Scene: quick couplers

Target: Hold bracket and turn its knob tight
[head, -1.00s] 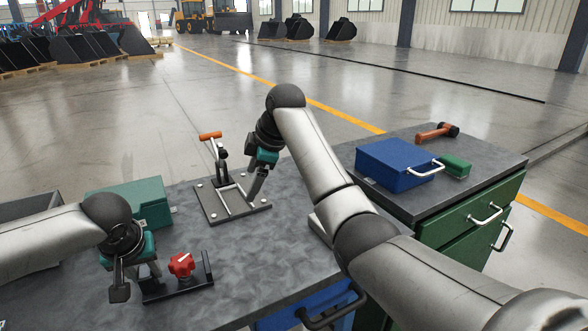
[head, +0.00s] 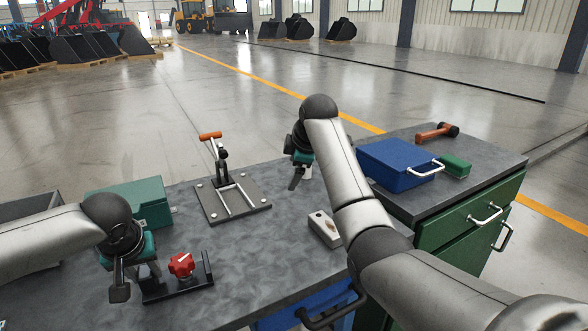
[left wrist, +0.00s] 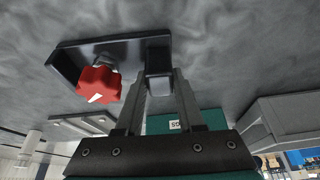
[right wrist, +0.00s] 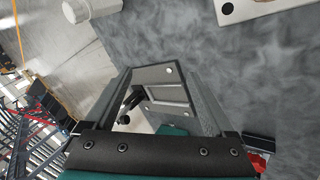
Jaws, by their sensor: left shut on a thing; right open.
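The bracket (head: 187,289) is a black bar with an upturned end plate, on the grey bench at the lower left of the head view. Its red knob (head: 181,265) stands on top with a white mark. My left gripper (head: 139,284) is shut on the bracket's end left of the knob; the left wrist view shows the fingers (left wrist: 159,82) around a dark block of the bracket (left wrist: 110,45), with the knob (left wrist: 100,83) beside them, untouched. My right gripper (head: 299,180) is open and empty above the bench's back right, well away from the knob; its fingers (right wrist: 165,82) show apart.
A toggle clamp (head: 232,200) with an orange handle stands behind the bracket. A pale block (head: 325,229) lies by my right arm. A green box (head: 148,203) is at the back left. A cabinet at right carries a blue case (head: 396,168), green block and hammer.

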